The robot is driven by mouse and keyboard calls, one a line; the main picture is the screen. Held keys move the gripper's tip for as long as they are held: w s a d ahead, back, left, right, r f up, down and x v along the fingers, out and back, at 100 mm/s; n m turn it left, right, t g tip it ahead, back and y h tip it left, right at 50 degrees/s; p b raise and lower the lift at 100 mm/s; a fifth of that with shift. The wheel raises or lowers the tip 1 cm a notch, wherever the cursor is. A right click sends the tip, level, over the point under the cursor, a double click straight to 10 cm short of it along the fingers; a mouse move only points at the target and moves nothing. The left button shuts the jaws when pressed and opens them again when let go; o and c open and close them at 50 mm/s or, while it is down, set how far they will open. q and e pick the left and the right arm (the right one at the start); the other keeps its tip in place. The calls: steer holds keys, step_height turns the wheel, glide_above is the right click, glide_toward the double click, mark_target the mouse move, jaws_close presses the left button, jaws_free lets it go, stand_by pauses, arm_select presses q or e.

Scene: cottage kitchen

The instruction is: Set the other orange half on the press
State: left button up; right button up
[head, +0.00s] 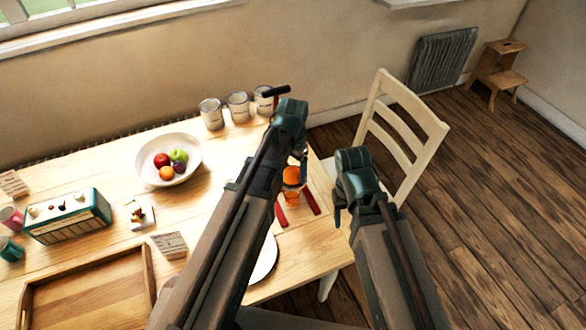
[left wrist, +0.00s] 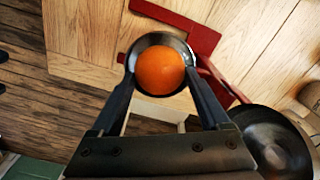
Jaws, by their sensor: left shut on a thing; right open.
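My left gripper (left wrist: 161,72) is shut on an orange half (left wrist: 160,70), its rounded peel side toward the camera. In the head view the orange half (head: 291,174) shows beside my left forearm, which hides most of the gripper. The red press (left wrist: 176,32) lies beneath; its round grey cup (left wrist: 161,38) rings the fruit in the wrist view. I cannot tell whether the orange half touches the cup. In the head view two red bars of the press (head: 312,201) show on the table. My right gripper (head: 341,212) is open and empty, right of the press past the table edge.
A white fruit bowl (head: 192,143), several tins (head: 238,106), a green radio (head: 67,216) and a wooden tray (head: 145,262) are on the table. A plate (head: 266,262) is partly hidden by my left arm. A white chair (head: 399,140) stands right of the table.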

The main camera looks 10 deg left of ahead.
mark_target(293, 169)
arm_select(q)
steer(key=shift+f+b, duration=0.3)
steer(key=shift+f, duration=0.05)
steer(key=o, duration=0.6)
steer(key=shift+c, duration=0.2)
steer(key=shift+r, duration=0.1)
step_height(293, 169, up, 11)
steer(key=p, duration=1.1)
